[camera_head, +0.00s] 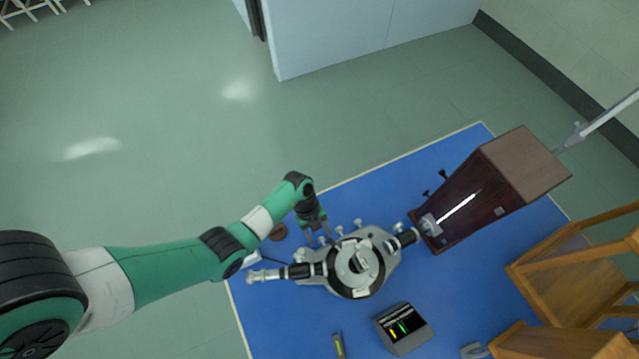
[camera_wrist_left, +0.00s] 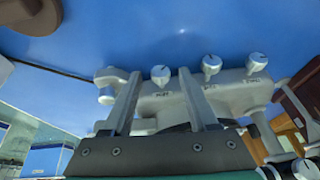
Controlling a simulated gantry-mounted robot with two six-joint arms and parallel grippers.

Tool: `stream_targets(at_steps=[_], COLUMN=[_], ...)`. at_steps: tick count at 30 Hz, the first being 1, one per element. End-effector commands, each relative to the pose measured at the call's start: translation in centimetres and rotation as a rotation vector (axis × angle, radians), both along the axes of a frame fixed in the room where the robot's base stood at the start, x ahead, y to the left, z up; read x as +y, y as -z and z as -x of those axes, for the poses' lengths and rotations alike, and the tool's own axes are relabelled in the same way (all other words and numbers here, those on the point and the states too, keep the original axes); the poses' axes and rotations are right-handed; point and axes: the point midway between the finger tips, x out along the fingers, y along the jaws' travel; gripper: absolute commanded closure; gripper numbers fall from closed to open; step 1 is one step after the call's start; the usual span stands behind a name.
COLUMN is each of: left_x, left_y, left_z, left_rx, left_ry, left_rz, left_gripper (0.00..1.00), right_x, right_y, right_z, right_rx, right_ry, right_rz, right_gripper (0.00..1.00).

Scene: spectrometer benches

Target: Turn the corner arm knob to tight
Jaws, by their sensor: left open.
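The grey spectrometer (camera_head: 375,278) stands on the blue bench with several pale knobs along its far side. In the left wrist view, one white knob (camera_wrist_left: 160,75) appears between my left gripper's fingertips (camera_wrist_left: 160,85), with a gap on both sides. Two more white knobs (camera_wrist_left: 210,64) and (camera_wrist_left: 256,62) line up to its right, each with a dark mark on top. Small lettering near them is too blurred to read, so I cannot tell which is the corner arm knob. My left gripper (camera_head: 318,238) is open at the spectrometer's far left side. My right gripper is out of view.
A dark wooden box (camera_head: 480,210) with a bright slit stands at the spectrometer's right. A brown round object (camera_head: 278,232) lies left of the gripper. The bench's far left is mostly clear.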

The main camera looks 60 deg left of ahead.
Motion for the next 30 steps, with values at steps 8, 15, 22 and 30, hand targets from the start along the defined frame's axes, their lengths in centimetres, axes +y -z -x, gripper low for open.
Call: stream_targets(at_steps=[8, 15, 22, 30], left_x=[-0.08, -0.07, -0.06, -0.08], left_y=[0.13, 0.12, 0.12, -0.05], left_z=[-0.03, -0.02, -0.01, 0.15], left_rx=[-0.001, 0.000, 0.000, -0.025], left_ry=[0.000, 0.000, 0.000, -0.001], left_rz=[0.000, 0.000, 0.000, 0.005], left_gripper=[0.43, 0.86, 1.00, 1.00], right_x=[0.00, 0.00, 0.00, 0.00], right_y=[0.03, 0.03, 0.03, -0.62], right_z=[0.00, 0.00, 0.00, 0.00], right_rx=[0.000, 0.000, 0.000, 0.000], right_ry=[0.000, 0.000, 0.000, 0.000], right_rz=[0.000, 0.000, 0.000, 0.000], right_gripper=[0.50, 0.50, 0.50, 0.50])
